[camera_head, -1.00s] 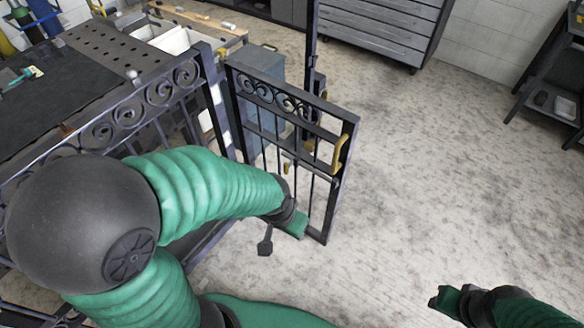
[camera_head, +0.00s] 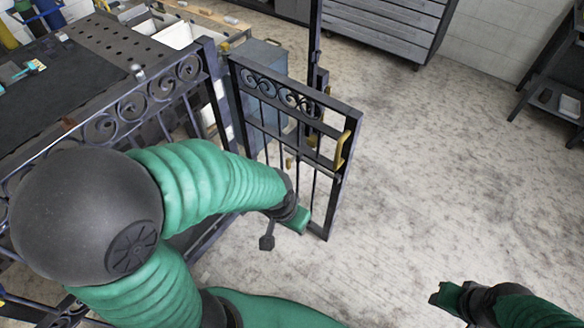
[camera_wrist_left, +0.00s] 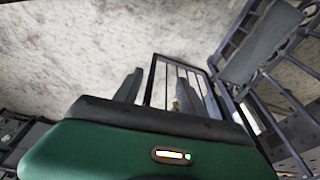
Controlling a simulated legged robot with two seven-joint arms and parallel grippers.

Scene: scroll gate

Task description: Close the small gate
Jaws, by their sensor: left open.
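The small gate (camera_head: 290,130) is a dark metal frame with scrolls along the top and thin upright bars. It stands open, swung out from the fence line, with its free edge to the right. A yellow handle (camera_head: 341,150) is near that edge. My left gripper (camera_head: 284,232) is low beside the gate's lower part, on the near side; I cannot tell whether it touches. In the left wrist view its two fingers (camera_wrist_left: 157,88) are spread, with the gate (camera_wrist_left: 172,82) beyond them. My right gripper (camera_head: 440,295) is at the lower right, away from the gate; its jaws are unclear.
A scroll-topped fence (camera_head: 135,105) runs left of the gate, beside a dark workbench (camera_head: 60,95). A dark post (camera_head: 315,50) stands behind the gate. A grey drawer cabinet (camera_head: 385,25) is at the back. The concrete floor (camera_head: 430,160) to the right is clear.

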